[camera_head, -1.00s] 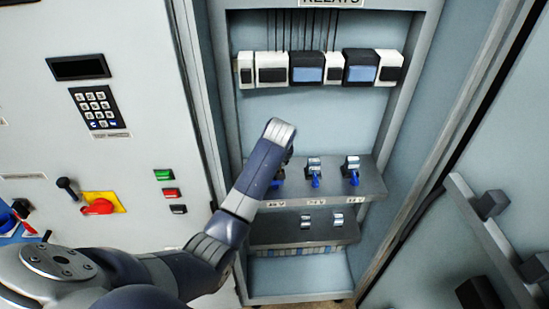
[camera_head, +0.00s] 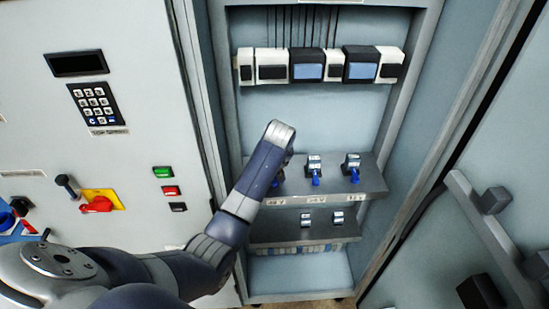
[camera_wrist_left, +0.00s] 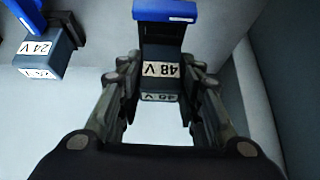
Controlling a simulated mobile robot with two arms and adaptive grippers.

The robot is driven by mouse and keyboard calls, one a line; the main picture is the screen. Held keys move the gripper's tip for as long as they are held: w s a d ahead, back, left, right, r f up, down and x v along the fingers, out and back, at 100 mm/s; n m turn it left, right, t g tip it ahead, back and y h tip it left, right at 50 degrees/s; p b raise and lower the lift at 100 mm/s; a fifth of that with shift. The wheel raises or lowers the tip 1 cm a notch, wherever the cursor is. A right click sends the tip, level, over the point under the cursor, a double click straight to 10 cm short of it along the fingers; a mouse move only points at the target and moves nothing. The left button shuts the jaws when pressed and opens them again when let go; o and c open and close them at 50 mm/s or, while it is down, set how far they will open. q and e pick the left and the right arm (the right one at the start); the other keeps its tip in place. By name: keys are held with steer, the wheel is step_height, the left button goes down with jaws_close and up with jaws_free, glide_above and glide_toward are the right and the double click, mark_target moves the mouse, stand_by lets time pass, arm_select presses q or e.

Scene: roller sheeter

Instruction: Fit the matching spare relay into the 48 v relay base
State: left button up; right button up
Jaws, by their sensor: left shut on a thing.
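My left gripper (camera_wrist_left: 160,82) is shut on a dark block marked 48 V, the 48 V relay (camera_wrist_left: 163,69), with one finger on each side. A second 48 V label shows just below the first in the left wrist view. A blue latch (camera_wrist_left: 164,11) is at the block's upper end. I cannot tell how deeply the relay sits in its base. In the head view, my left forearm (camera_head: 262,170) hides the gripper and most of the 48 V place at the shelf's left end. Its blue latch (camera_head: 278,181) just shows. My right gripper is not in view.
Two other bases with blue latches (camera_head: 314,168) (camera_head: 351,168) stand on the upper shelf (camera_head: 372,183). The 24 V one (camera_wrist_left: 42,55) is left in the wrist view. Two small relays (camera_head: 305,219) (camera_head: 337,218) are on the lower shelf (camera_head: 270,233). The cabinet side wall is close.

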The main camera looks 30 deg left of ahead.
arm_select(q)
steer(key=shift+f, duration=0.7)
steer(key=o, duration=1.1)
steer(key=shift+o, duration=0.2)
steer(key=v, duration=1.2)
